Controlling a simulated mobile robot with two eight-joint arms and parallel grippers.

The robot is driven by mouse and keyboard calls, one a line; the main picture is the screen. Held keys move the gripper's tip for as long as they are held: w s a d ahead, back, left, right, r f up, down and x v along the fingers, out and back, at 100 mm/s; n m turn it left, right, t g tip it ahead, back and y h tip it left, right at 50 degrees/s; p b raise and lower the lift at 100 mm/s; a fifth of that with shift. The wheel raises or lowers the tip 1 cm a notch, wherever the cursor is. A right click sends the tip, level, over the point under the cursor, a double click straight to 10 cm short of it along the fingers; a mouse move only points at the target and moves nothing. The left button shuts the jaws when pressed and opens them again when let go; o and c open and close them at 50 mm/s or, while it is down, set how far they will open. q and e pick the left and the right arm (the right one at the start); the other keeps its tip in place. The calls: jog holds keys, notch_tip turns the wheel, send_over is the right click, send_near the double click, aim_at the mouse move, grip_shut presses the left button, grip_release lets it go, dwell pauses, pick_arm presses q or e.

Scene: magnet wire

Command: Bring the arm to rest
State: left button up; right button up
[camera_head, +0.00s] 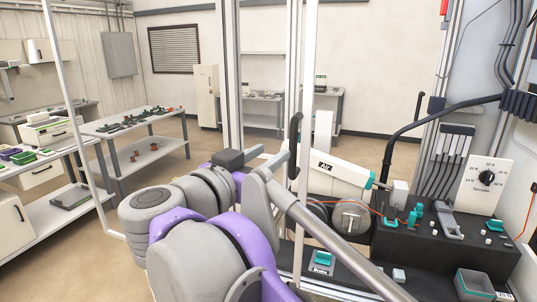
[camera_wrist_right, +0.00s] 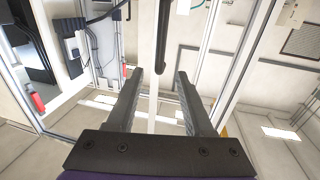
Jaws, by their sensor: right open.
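My right arm fills the lower middle of the head view, purple and grey. Its gripper (camera_head: 270,157) is raised and points to the right, toward a black upright handle (camera_head: 294,137) on a pale frame post. In the right wrist view the two dark fingers of this gripper (camera_wrist_right: 155,76) are spread apart, with nothing held between them. The handle (camera_wrist_right: 163,35) and its white post show beyond and between the fingertips; I cannot tell how far away they are. My left gripper is in neither view.
Metal frame posts stand close around the gripper. Work tables (camera_head: 128,122) stand at the left, with open floor between.

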jog(key=w+d+f+n+t+y, duration=0.25)
jog(key=w+n+t+y, duration=0.2)
jog(key=y, duration=0.45)
jog(key=s+d+f+n+g+y, duration=0.2)
jog(key=s+f+g, duration=0.15)
jog(key=f, duration=0.75)
jog(key=s+d+f+n+g+y, duration=0.2)
jog(key=s+f+n+g+y, duration=0.15)
jog(key=f, duration=0.75)
jog(key=s+d+f+m+g+h, duration=0.1)
jog(key=s+d+f+g+h, duration=0.1)
jog(key=s+d+f, duration=0.3)
jog(key=s+d+f+m+g+h, duration=0.2)
jog(key=s+d+f, duration=0.3)
jog(key=f, duration=0.5)
jog(key=s+d+f+m+g+h, duration=0.1)
jog(key=s+d+f+g, duration=0.3)
jog(key=s+f, duration=0.4)
jog(key=shift+d+m+h, duration=0.3)
jog(key=shift+d+h, duration=0.25)
jog(key=shift+h, duration=0.1)
